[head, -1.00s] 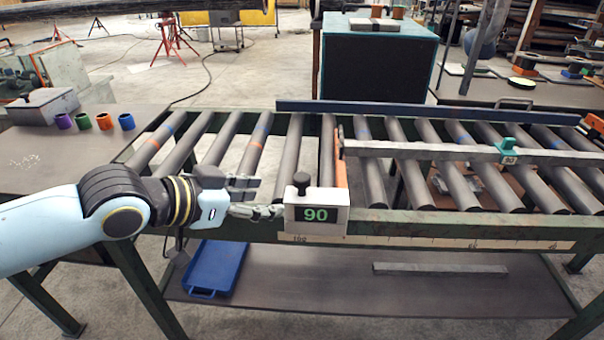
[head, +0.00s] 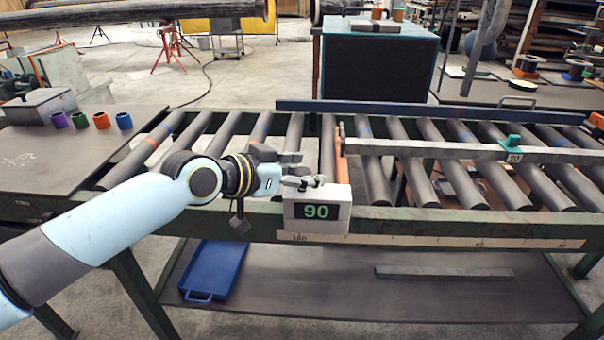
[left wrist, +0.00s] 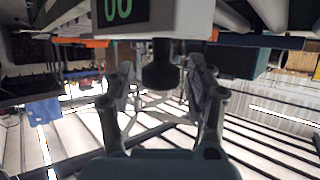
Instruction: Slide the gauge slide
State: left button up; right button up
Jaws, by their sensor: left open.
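The gauge slide (head: 317,211) is a white box with a green 90 on its display, on the front rail of the roller conveyor at the left end of the scale strip (head: 430,241). My left gripper (head: 306,169) is open at the top of the slide, pointing right. In the left wrist view, the slide (left wrist: 184,15) appears upside down, and its dark knob (left wrist: 159,72) lies between the spread fingers, with gaps on both sides. The fingers mostly hide the knob in the head view. My right gripper is not in view.
An orange stop plate (head: 340,150) stands just behind the slide. A grey bar (head: 460,151) with a teal clamp (head: 511,143) lies across the rollers to the right. A blue tray (head: 214,270) sits on the lower shelf. The front rail right of the slide looks clear.

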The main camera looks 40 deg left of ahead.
pick_arm(q)
jog(key=shift+c, duration=0.4)
grip_shut()
